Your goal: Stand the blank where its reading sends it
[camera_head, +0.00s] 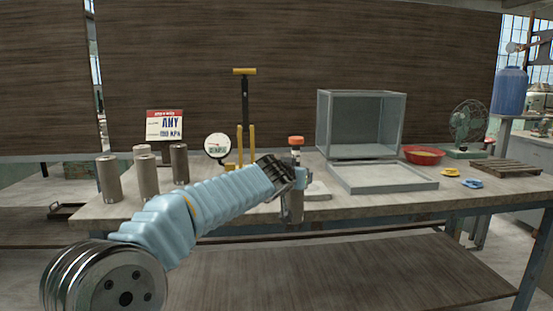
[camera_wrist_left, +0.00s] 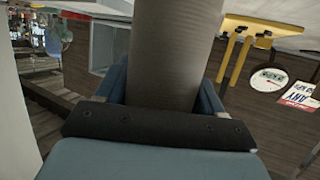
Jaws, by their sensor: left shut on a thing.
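My left gripper (camera_head: 294,182) reaches across the front of the bench and is shut on a grey cylindrical blank (camera_head: 292,208). The blank hangs upright at the bench's front edge. In the left wrist view the blank (camera_wrist_left: 177,50) stands between the fingers. A round white dial gauge (camera_head: 217,146) with a display too small to read stands beside a yellow and black upright device (camera_head: 245,118). A sign (camera_head: 164,126) with a red top shows "ANY" and a smaller line I cannot read surely. Several similar cylinders (camera_head: 109,180) stand at the bench's left. My right gripper is out of view.
A pale plate (camera_head: 319,191) and an orange-topped object (camera_head: 296,142) are close behind the gripper. To the right are a shallow grey tray (camera_head: 385,180), a clear-sided case (camera_head: 362,125), a red bowl (camera_head: 424,155), a fan (camera_head: 468,124) and a wooden pallet (camera_head: 507,168).

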